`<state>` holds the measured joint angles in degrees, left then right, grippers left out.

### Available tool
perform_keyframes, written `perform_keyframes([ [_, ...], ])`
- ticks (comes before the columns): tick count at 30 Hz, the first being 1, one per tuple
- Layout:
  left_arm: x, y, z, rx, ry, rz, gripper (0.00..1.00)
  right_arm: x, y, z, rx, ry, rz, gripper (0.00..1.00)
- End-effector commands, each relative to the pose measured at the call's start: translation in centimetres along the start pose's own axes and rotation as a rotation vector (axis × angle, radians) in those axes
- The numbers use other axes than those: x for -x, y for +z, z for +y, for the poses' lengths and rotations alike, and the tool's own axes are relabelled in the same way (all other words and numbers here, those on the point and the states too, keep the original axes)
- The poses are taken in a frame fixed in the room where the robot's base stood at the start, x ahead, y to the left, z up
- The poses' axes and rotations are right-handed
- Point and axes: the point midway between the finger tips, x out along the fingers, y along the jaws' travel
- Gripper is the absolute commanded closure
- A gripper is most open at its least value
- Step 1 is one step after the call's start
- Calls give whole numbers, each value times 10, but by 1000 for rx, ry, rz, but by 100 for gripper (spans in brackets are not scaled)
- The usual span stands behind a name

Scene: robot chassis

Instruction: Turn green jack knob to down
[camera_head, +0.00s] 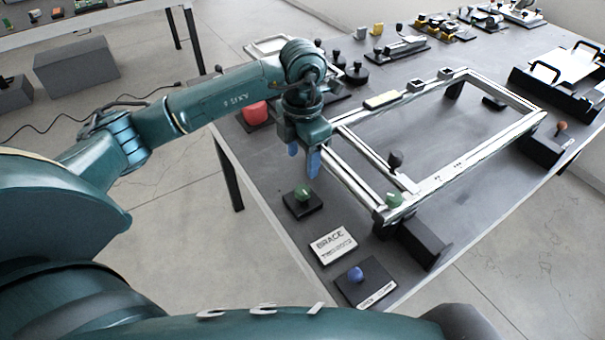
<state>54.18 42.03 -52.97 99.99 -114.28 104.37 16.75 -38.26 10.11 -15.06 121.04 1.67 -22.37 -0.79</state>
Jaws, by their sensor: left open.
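A green knob (302,194) stands on a small black square base (304,207) near the table's left edge. A second green knob (393,200) sits at the near corner of the metal frame (350,182). I cannot tell from the picture which of the two is the jack knob. My left gripper (303,165) is open and empty, with its blue fingertips pointing down. It appears above and slightly behind the green knob on the black base, apart from it. My right gripper is not in view.
A label plate reading "BRACE" (333,245) and a blue knob (356,274) on a black base lie nearer me. A black-knobbed lever (395,160) rises at the frame.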

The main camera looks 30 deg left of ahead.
Motion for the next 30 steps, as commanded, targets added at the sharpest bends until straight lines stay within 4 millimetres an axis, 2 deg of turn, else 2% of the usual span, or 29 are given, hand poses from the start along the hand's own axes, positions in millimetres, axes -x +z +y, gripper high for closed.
perform_keyframes([
  [3, 21, 1, 0, -1, 1, -4, 45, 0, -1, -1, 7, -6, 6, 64],
  [9, 37, 0, 0, 0, 0, 0, 45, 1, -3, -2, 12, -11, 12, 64],
  [30, 39, 0, 0, -1, 0, 1, 45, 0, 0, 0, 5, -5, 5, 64],
])
